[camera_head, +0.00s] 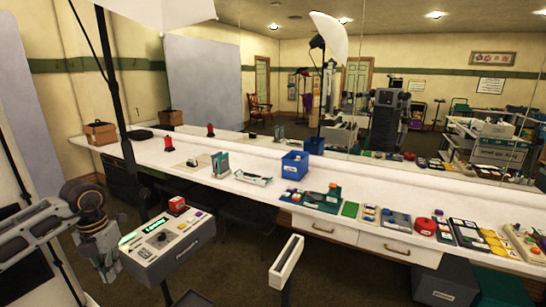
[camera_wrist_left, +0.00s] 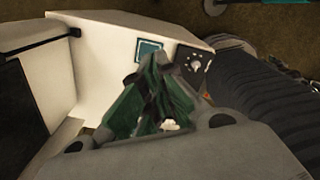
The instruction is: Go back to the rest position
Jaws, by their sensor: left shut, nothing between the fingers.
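My left gripper (camera_head: 107,272) hangs at the lower left of the head view, pointing down, just left of the grey control box (camera_head: 165,245). It is shut and holds nothing. A gap between the fingers and that box cannot be judged. My right gripper is in neither view.
A black light stand (camera_head: 122,120) rises close to my left arm. A mirror fills the back wall.

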